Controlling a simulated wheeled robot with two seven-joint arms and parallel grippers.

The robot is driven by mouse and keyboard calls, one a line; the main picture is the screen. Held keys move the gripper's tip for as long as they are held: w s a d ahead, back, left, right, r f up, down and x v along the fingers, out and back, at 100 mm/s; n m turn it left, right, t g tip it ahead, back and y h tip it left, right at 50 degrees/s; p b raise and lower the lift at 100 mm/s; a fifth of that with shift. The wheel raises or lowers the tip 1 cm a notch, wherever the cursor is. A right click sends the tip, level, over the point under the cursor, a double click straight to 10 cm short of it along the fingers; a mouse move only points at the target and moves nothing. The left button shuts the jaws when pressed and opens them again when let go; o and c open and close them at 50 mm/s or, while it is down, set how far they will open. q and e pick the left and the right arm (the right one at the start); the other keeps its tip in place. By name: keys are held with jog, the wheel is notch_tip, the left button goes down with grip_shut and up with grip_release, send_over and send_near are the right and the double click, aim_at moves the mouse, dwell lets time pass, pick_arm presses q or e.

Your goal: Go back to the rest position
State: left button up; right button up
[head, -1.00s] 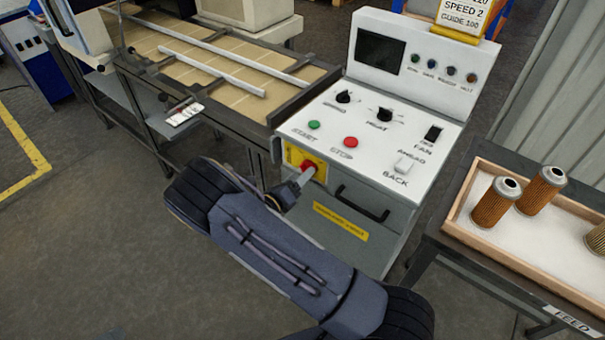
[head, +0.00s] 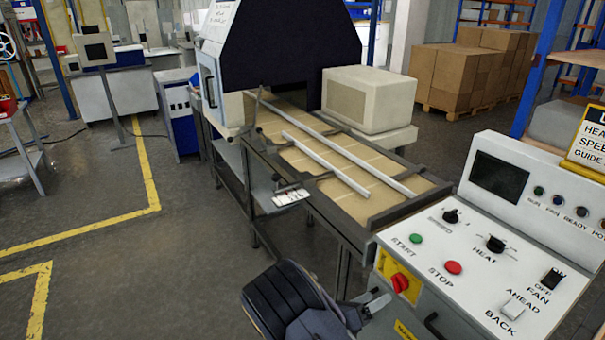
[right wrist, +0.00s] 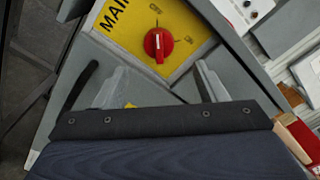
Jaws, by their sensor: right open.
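My right gripper (head: 377,301) is at the lower middle of the head view, just left of the red rotary switch (head: 401,283) on the control cabinet's front. In the right wrist view the two fingers (right wrist: 155,84) are spread apart with nothing between them. There the red switch (right wrist: 158,44) sits on its yellow plate (right wrist: 125,25) beyond the fingertips, apart from them. My left gripper is not in view.
The control cabinet (head: 470,265) has green and red buttons, knobs and a dark screen (head: 499,176). A conveyor (head: 408,207) with metal rails leads into a dark hood (head: 290,55). Open floor (head: 120,265) with yellow lines lies at left. Cardboard boxes (head: 470,75) stand at the back.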

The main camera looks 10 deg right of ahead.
jog(key=s+d+r+m+g+y, duration=0.2)
jog(key=s+m+g+y, duration=0.3)
jog(key=s+m, duration=0.25)
jog(key=s+d+r+m+g+y, duration=0.2)
jog(key=s+d+m+g+y, duration=0.15)
jog(key=s+m, duration=0.35)
jog(key=s+a+r+m+t+y, duration=0.7)
jog(key=s+a+r+m+y, duration=0.3)
jog(key=m, duration=0.8)
jog(key=shift+s+r+y, duration=0.7)
jog(key=shift+r+y, duration=0.25)
jog(key=shift+r, duration=0.35)
jog(key=shift+m+t, duration=0.25)
